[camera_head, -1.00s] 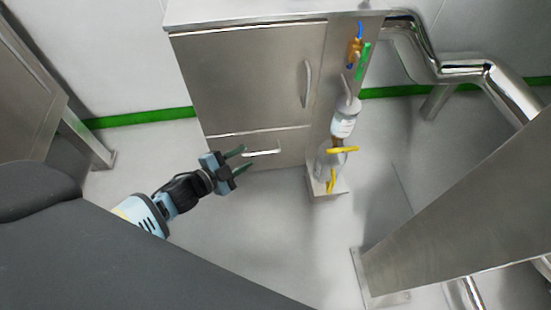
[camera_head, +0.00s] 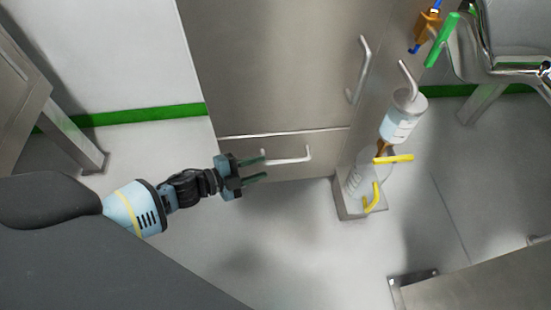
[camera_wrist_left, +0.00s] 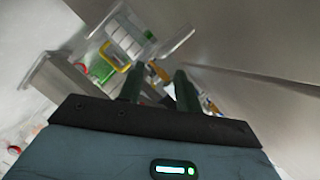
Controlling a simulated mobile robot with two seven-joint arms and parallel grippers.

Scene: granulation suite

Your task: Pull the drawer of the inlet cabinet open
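The inlet cabinet (camera_head: 270,70) is a tall steel unit with an upper door. Its drawer (camera_head: 240,155) is the low front panel under a bright seam and looks closed. The drawer's silver bar handle (camera_head: 290,158) is horizontal; in the left wrist view the handle (camera_wrist_left: 176,43) appears just beyond the fingers. My left gripper (camera_head: 262,168) is open, its two dark green fingers pointing at the left end of the handle. In the left wrist view the fingers (camera_wrist_left: 158,88) stand apart with nothing between them. Whether they touch the handle I cannot tell. My right gripper is out of view.
Right of the drawer, a bottle (camera_head: 400,118) with yellow levers (camera_head: 392,159) stands over a small steel box (camera_head: 352,208). The cabinet door has a vertical handle (camera_head: 360,70). A steel frame (camera_head: 75,140) stands at left. The floor (camera_head: 270,235) before the cabinet is clear.

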